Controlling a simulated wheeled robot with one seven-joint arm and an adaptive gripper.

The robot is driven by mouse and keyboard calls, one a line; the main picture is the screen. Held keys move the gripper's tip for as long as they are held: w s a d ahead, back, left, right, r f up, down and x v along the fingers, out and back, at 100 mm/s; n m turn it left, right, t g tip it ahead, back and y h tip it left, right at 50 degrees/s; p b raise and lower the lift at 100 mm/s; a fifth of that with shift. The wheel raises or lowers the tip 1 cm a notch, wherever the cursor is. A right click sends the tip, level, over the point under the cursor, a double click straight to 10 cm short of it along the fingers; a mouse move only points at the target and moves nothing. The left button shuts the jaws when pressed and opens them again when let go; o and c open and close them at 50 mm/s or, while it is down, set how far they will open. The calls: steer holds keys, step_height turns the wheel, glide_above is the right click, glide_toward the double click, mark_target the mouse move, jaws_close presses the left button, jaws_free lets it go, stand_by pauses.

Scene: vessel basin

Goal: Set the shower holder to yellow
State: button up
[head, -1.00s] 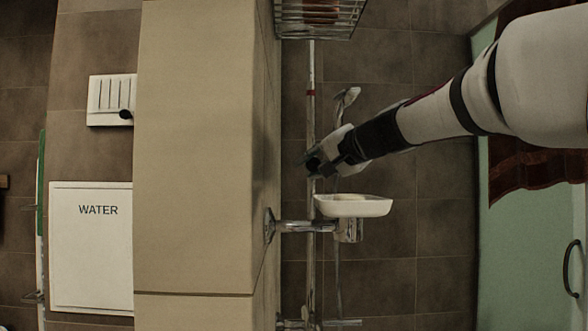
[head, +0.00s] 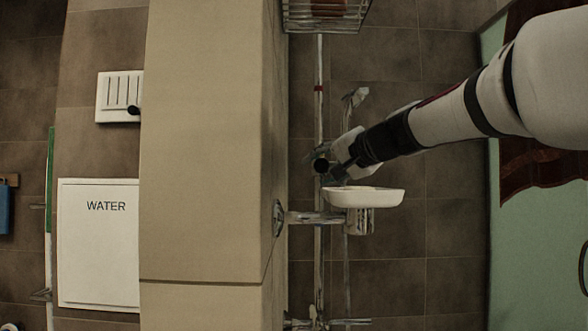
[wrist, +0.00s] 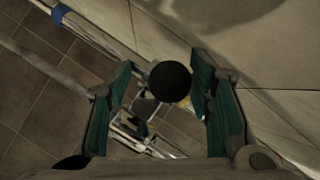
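The shower rail (head: 319,60) runs upright along the tiled wall, with a red band (head: 319,88) high on it. The shower head (head: 355,97) sits above my gripper (head: 328,167). The holder's dark round knob (head: 320,164) is at my gripper on the rail, just above the white dish; most of the holder is hidden. In the wrist view, the black knob (wrist: 170,80) is between the green-padded fingers of my gripper (wrist: 160,80). A gap shows at the left finger; the right finger is close to the knob. A small yellow patch (wrist: 185,101) shows past the knob; I cannot tell what it is.
A white soap dish (head: 375,198) sticks out just below my gripper. A wire basket (head: 345,18) hangs at the top. A beige wall block (head: 205,150) stands left of the rail, and a green door (head: 535,240) is at the right.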

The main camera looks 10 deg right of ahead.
steer(key=shift+a, duration=0.15)
steer(key=shift+s+r, duration=0.1)
steer(key=shift+s, duration=0.05)
steer(key=v, duration=1.1)
steer(key=shift+s+d, duration=0.2)
steer(key=shift+s, duration=0.15)
steer(key=shift+s, duration=0.1)
